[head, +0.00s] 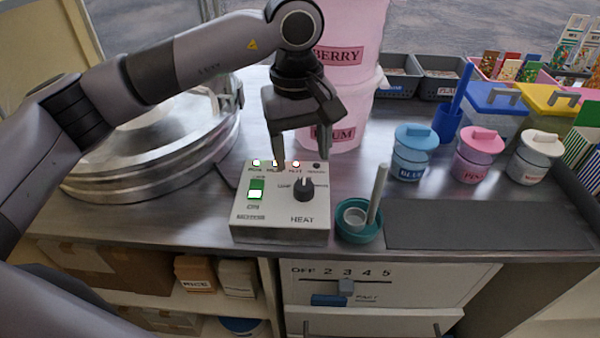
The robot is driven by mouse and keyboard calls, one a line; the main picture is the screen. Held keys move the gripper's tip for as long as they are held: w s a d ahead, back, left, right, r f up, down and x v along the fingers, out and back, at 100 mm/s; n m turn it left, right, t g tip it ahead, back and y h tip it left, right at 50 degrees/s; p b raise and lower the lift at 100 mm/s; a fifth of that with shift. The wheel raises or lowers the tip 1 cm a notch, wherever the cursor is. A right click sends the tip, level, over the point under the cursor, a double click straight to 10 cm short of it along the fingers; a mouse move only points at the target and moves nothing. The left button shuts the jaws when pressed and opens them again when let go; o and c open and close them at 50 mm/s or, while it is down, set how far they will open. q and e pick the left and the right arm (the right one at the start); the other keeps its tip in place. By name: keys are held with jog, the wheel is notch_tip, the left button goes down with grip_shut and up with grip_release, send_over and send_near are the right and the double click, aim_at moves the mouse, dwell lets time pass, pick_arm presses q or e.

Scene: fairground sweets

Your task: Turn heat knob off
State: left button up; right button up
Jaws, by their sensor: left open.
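The white control box (265,228) marked HEAT stands on the metal counter, left of centre near the front edge. Its black heat knob (303,190) is on the right side of the sloped face. Its exact pointer setting is too small to read. A green and white rocker switch (256,189) is on the left of the face. My left gripper (300,158) is open and empty, pointing down above the back edge of the box, behind and above the knob. My right gripper is not in view.
A teal bowl (359,233) with an upright stick stands close right of the box. Pink tubs (345,120) stand behind my gripper. A large round metal pan (150,155) is at left. Lidded jars (410,160) stand at right, behind a dark mat (485,225).

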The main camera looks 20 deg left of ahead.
aim_at(303, 184)
pick_arm(q)
jog(key=shift+w+f+p, duration=0.1)
jog(key=shift+f+p, duration=0.3)
jog(key=shift+f, duration=3)
jog(key=shift+d, duration=0.1)
jog(key=c, duration=1)
jog(key=shift+c, duration=0.2)
